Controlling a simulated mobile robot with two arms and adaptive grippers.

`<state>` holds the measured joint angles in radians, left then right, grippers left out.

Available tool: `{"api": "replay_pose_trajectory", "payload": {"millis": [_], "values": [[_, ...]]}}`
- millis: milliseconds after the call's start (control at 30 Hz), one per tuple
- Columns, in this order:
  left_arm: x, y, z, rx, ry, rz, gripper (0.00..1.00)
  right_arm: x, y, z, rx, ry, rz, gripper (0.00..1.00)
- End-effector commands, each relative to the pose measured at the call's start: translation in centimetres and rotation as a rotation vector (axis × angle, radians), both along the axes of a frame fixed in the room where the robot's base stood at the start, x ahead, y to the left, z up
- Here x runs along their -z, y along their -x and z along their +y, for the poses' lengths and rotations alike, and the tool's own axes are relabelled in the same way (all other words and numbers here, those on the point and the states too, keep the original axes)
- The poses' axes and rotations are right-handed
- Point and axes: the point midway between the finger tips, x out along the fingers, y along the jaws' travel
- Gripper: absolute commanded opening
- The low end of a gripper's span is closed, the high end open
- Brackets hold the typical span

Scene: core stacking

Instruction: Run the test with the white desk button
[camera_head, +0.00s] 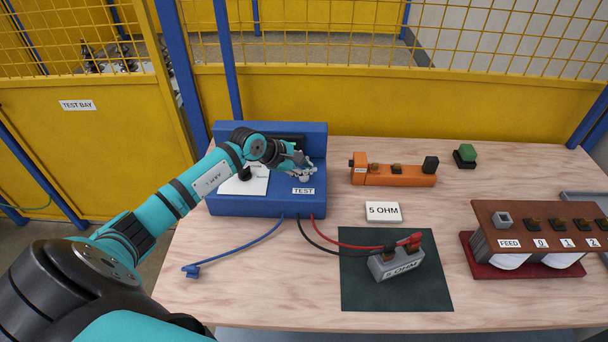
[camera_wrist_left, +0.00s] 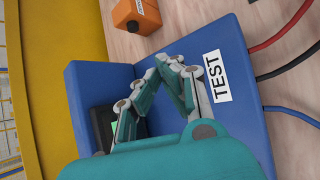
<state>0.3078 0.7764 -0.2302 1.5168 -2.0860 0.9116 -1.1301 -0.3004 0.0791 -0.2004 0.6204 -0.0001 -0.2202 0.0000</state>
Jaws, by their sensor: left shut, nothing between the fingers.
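The blue test unit (camera_head: 265,205) stands at the back left of the table, with a white TEST label (camera_head: 303,191) on its top face. A small pale button (camera_head: 305,179) shows just behind that label, partly covered by my gripper. My left gripper (camera_head: 300,163) is shut and empty over the unit's top, its fingertips at or just above the button; I cannot tell whether they touch. In the left wrist view the shut fingertips (camera_wrist_left: 172,65) are beside the TEST label (camera_wrist_left: 216,76), and the button is hidden.
A grey 5 OHM block (camera_head: 398,263) on a dark green mat (camera_head: 375,298) carries red and black leads. A blue lead (camera_head: 192,270) lies loose. An orange device (camera_head: 395,176), green button (camera_head: 467,154) and brown FEED rack (camera_head: 540,215) stand to the right.

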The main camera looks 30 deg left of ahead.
Motion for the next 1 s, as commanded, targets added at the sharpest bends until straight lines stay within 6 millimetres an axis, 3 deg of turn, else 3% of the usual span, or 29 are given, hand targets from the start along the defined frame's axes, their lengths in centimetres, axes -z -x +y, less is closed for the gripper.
{"api": "replay_pose_trajectory", "payload": {"millis": [267, 733, 1000], "values": [[-0.4, 0.0, 0.0, 0.0, -0.001, -0.001, 0.0, -0.2, 0.0, 0.0, 0.0, 0.0, 0.0, 1.0], [-4.8, 0.0, 0.0, 0.0, -0.002, -0.001, 0.0, -2.7, 0.0, -0.1, 0.0, 0.001, 0.0, 1.0], [-5.0, 0.0, 0.0, 0.001, -0.001, 0.0, 0.0, -2.7, 0.0, -0.1, 0.001, 0.001, 0.0, 1.0]]}}
